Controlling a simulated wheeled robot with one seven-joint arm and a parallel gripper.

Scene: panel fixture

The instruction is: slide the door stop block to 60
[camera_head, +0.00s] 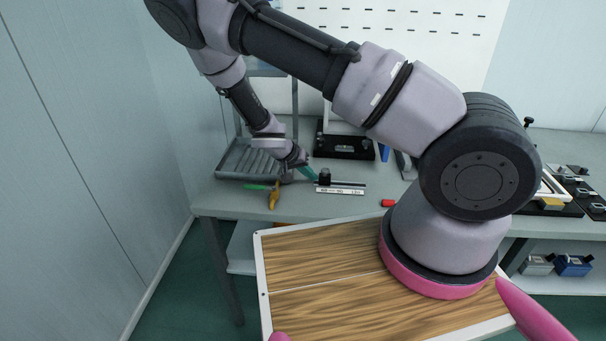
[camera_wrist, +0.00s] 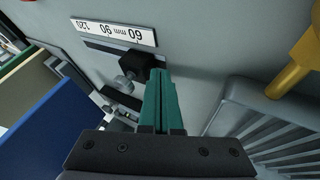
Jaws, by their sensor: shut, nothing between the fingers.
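The door stop block (camera_head: 324,176) is a small black block on a dark rail (camera_head: 350,184) on the bench. In the wrist view the block (camera_wrist: 141,63) sits beside the 60 end of the white scale strip (camera_wrist: 116,33); its exact reading cannot be told. The strip (camera_head: 340,191) also shows in the head view, in front of the rail. My gripper (camera_head: 313,175) has teal fingers, shut and empty. In the wrist view the gripper's fingertips (camera_wrist: 160,72) are right beside the block, on its left in the head view; contact cannot be told for sure.
A grey ribbed tray (camera_head: 238,163) stands left of the rail, with a yellow-orange handle (camera_head: 274,195) near its front. A black fixture (camera_head: 344,147) stands behind the rail. A red piece (camera_head: 388,203) lies to the right. The bench between rail and front edge is mostly clear.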

